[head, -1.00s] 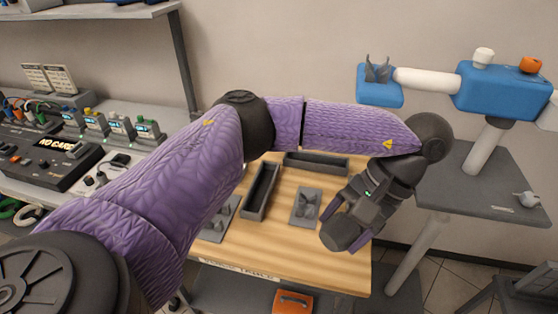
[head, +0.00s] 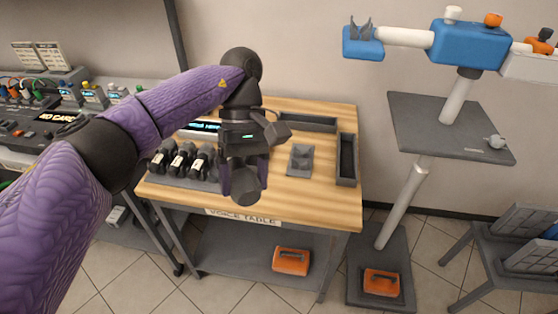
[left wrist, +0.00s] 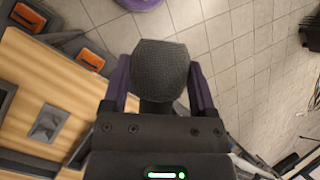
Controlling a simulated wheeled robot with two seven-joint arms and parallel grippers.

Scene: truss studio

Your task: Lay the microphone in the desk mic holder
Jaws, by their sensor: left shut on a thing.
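My left gripper (head: 243,180) is shut on the microphone (head: 245,193). Its dark rounded head hangs down between the purple fingers, in front of the wooden table. In the left wrist view the meshed head (left wrist: 160,70) sticks out between the fingertips of the left gripper (left wrist: 160,88); most of its handle is hidden. A small grey plate with raised cradle prongs, which looks like the desk mic holder (head: 300,160), sits empty on the table, right of the gripper and apart from it. It also shows in the left wrist view (left wrist: 47,122). My right gripper is not in view.
The voice table (head: 320,210) also carries several dark microphones (head: 182,158) in a rack at left and two grey trays, one at the back (head: 307,123), one at right (head: 347,160). A blue forked holder (head: 362,45) on a boom stands beyond. Orange cases (head: 291,261) lie low.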

